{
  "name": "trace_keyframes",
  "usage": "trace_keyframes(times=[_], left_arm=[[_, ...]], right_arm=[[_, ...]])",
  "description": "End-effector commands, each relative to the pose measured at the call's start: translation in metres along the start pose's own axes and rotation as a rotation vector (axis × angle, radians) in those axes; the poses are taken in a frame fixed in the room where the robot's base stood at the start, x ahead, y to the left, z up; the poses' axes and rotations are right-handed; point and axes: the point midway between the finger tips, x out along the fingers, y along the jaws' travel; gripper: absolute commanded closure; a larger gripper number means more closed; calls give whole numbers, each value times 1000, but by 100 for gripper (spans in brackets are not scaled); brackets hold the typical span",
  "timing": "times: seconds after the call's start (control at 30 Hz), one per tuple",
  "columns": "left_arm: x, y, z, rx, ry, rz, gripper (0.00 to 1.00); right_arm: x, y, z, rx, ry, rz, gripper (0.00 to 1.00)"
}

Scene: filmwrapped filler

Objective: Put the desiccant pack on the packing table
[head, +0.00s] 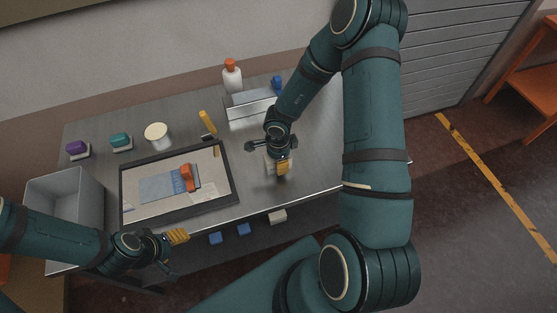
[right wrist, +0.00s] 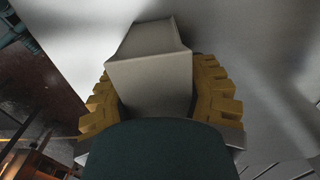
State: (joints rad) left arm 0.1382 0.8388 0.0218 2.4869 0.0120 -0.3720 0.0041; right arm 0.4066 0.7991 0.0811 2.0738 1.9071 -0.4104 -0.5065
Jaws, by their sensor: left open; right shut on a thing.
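The packing table (head: 320,150) is a grey metal bench across the middle of the head view. My right gripper (head: 279,166) is over its right part, shut on a pale, box-shaped pack (right wrist: 150,82), which looks like the desiccant pack. In the head view the pack is mostly hidden by the gripper. In the right wrist view it sits between the yellow finger pads, with grey metal surface around it. I cannot tell whether it touches the tabletop. My left gripper (head: 174,252) is open and empty, near the table's front edge at the left.
A framed board (head: 210,203) with a blue sheet and an orange tool lies left of centre. A grey bin (head: 62,187), purple and teal blocks, a white tub (head: 157,135), an orange-capped bottle (head: 232,76) and a metal holder (head: 247,112) stand around it. The tabletop's right end looks clear.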

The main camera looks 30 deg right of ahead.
Motion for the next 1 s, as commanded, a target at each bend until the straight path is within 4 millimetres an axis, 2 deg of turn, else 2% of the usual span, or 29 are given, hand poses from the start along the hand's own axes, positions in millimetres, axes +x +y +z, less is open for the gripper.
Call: trace_keyframes(times=[0.03,0.07,0.1,0.47,0.57,1.0], left_arm=[[0,0,0,0,0,0,43],[0,0,0,0,0,0,43],[0,0,0,0,0,0,43],[0,0,0,0,0,0,43],[-6,2,-1,0,0,1,43],[-39,13,-4,1,-1,8,43]], right_arm=[[0,0,0,1,0,0,40],[0,0,0,1,0,0,30],[0,0,0,1,0,0,25],[-3,0,0,-1,0,-1,25],[-15,0,0,2,-1,-1,25],[-101,0,-1,1,0,-1,25]])
